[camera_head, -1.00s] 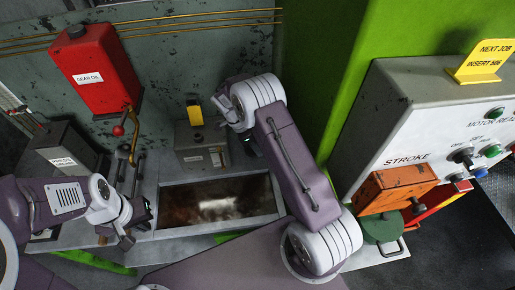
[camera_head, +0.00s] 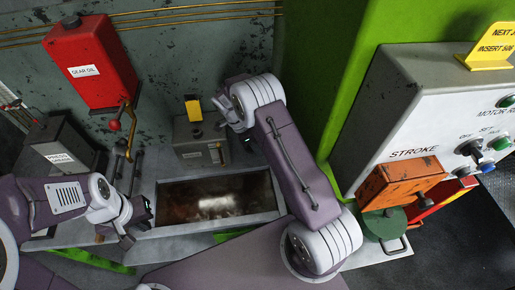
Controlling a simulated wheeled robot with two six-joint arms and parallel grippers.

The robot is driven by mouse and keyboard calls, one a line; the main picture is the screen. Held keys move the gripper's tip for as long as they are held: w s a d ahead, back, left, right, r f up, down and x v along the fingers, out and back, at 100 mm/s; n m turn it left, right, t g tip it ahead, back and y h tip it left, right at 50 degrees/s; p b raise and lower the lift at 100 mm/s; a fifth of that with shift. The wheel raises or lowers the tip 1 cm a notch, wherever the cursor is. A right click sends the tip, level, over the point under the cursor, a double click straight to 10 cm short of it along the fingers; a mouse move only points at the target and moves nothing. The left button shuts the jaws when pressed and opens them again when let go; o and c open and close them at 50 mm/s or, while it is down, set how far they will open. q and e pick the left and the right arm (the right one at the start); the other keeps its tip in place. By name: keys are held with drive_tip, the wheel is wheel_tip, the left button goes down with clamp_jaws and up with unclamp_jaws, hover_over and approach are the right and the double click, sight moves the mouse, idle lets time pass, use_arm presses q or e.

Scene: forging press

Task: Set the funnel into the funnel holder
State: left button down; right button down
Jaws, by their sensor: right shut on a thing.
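My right gripper (camera_head: 228,114) is at the upper middle, just right of the grey box with a yellow plate. Its jaws are mostly hidden by its own wrist. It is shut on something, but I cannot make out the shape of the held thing. My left gripper (camera_head: 138,214) is low on the left, over the bench by the left end of the sunken tray. I cannot see its fingers well enough to tell how they stand. I cannot clearly pick out the funnel or the funnel holder.
A red gear oil can (camera_head: 92,66) hangs on the back wall. The grey box (camera_head: 201,145) stands behind the sunken tray (camera_head: 222,231). A dark box (camera_head: 62,150) stands left. The control panel (camera_head: 440,128), orange box (camera_head: 398,184) and green press column (camera_head: 350,75) bound the right.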

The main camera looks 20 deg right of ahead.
drive_tip(key=shift+f, duration=0.4)
drive_tip(key=c, duration=1.5)
unclamp_jaws()
drive_tip(key=shift+r, duration=0.1)
drive_tip(key=shift+o, duration=0.2)
drive_tip(key=shift+b, duration=0.3)
drive_tip(key=b+v, duration=0.1)
drive_tip(key=v, duration=0.7)
drive_tip(key=shift+b, duration=0.4)
drive_tip(key=shift+a+r, duration=0.2)
drive_tip(key=shift+r, duration=0.3)
drive_tip(key=shift+d, duration=0.1)
